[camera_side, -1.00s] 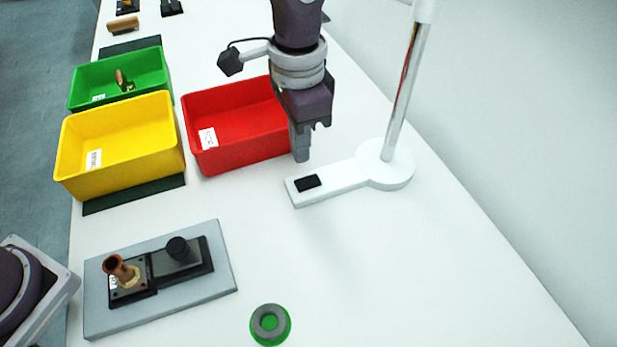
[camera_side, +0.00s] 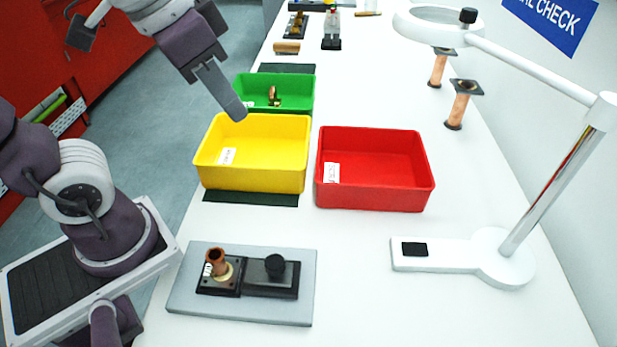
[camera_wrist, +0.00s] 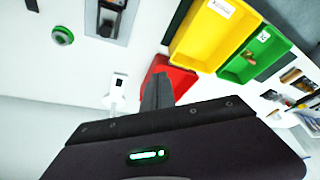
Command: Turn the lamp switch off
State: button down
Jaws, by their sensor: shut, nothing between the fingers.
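The lamp is white, with a flat base (camera_side: 445,256), a slanted metal post (camera_side: 545,195) and a ring-shaped head (camera_side: 408,26) on a long arm. Its black switch (camera_side: 415,249) sits at the left end of the base; which way it is tipped is too small to tell. Whether the ring glows I cannot tell. My gripper (camera_side: 240,112) is shut and empty, raised in the side view by the yellow and green bins, far left of the lamp and clear of the switch. Its shut fingers (camera_wrist: 157,88) also show in the wrist view, with the lamp base (camera_wrist: 117,90) beyond them.
The yellow bin (camera_side: 250,180), green bin (camera_side: 300,92) and red bin (camera_side: 375,198) stand left of the lamp. A grey plate (camera_side: 205,308) holds a copper fitting and a black knob. Two copper pieces stand behind. White table around the lamp base is clear.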

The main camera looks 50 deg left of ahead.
jog(key=s+a+f+n+t, duration=0.1)
jog(key=s+a+f, duration=0.1)
jog(key=s, duration=0.3)
jog(key=shift+s+a+f+n, duration=0.15)
jog(key=shift+s+f+n, duration=0.1)
jog(key=shift+s+n, duration=0.15)
jog(key=w+d+r+n+g, duration=0.2)
jog(key=w+d+r, duration=0.15)
jog(key=w, duration=0.45)
jog(key=w+d+r+n+g, duration=0.1)
jog(key=w+d+r+n, duration=0.1)
jog(key=w+d, duration=0.4)
jog(key=w+d+f+n+g, duration=0.1)
jog(key=w+d+f+n, duration=0.1)
jog(key=w+d+f, duration=0.3)
jog(key=w+d+f+n+g, duration=0.1)
jog(key=w+d+f+n, duration=0.2)
jog(key=d, duration=0.8)
notch_tip(320, 180, down, 3)
jog(key=shift+w+d+g, duration=0.25)
jog(key=shift+w+g, duration=0.05)
jog(key=shift+w, duration=0.95)
